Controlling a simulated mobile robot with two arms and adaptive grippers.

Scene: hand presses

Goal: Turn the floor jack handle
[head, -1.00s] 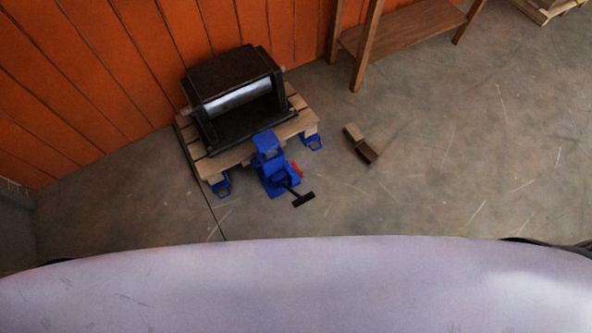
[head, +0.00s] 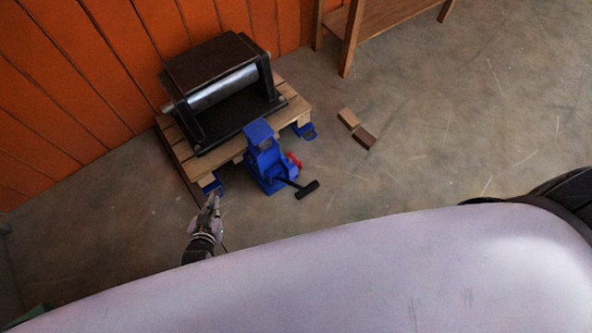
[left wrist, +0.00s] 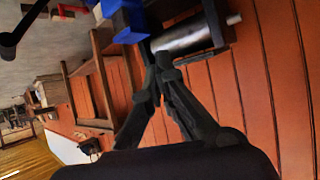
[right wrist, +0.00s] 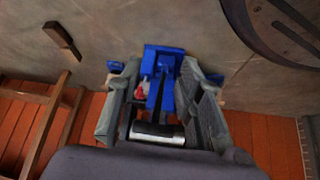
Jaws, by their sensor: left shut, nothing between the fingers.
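The blue floor jack (head: 266,172) stands on the concrete floor at the front edge of the pallet. Its black T-shaped handle (head: 306,189) sticks out toward the lower right. In the left wrist view the handle (left wrist: 22,32) shows at the top left. My left gripper (head: 213,197) is low in the head view, left of the jack and apart from it. Its fingers (left wrist: 157,68) are together and empty. My right gripper (right wrist: 155,74) is outside the head view. In its wrist view the fingers are spread, with the jack (right wrist: 162,55) seen between and beyond them.
A black press with a metal roller (head: 222,88) sits on a wooden pallet (head: 292,110) by the orange wall (head: 100,70). Two small wooden blocks (head: 349,118) lie right of the jack. A wooden table (head: 349,45) stands behind them. The floor at right is clear.

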